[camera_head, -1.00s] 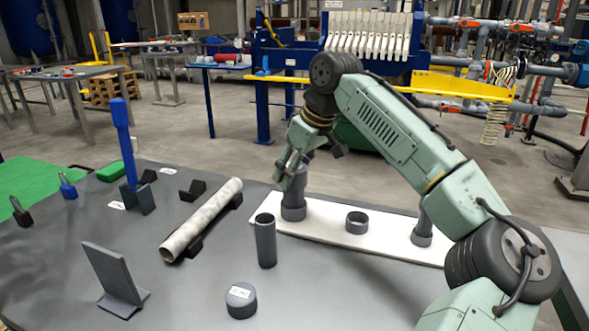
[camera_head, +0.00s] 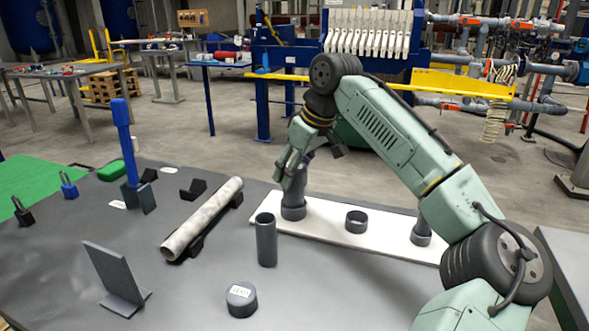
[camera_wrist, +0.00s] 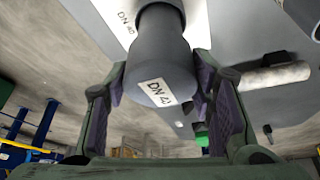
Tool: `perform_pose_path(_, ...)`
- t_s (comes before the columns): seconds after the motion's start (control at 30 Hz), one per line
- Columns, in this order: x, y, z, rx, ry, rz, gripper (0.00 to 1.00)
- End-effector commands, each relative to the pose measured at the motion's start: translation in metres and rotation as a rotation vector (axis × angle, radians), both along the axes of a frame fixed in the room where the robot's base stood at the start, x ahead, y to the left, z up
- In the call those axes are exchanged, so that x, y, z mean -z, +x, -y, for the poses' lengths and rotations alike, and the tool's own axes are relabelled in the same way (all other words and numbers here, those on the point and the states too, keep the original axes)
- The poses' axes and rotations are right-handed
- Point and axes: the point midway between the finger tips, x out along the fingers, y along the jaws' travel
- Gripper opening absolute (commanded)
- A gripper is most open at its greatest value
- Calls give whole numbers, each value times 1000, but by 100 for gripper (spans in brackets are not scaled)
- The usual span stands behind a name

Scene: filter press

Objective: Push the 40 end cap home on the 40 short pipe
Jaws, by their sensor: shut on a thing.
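The 40 end cap (camera_wrist: 160,78) is dark grey with a white DN 40 label on its end, and it sits between my finger pads in the wrist view. My gripper (camera_wrist: 162,68) is shut on it. The 40 short pipe (camera_head: 294,194) stands upright in a grey socket at the left end of the white board, with my gripper (camera_head: 292,168) over its top. The cap is in line with the pipe. My fingers mostly hide the cap in the head view, and I cannot tell how deep it sits.
The white board (camera_head: 390,246) also holds a low open ring (camera_head: 357,222) and a right-hand socket (camera_head: 421,238), partly behind my arm. An open grey tube (camera_head: 266,240) and a labelled round cap (camera_head: 241,298) stand in front. A long pale pipe (camera_head: 205,218) rests on cradles.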

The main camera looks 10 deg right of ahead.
Motion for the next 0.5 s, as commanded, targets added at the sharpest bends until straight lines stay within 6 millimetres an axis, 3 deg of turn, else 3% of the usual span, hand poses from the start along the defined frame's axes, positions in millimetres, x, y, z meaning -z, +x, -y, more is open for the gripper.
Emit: perform_pose_path(0.5, 9, 0, 0, 0, 0, 0, 18)
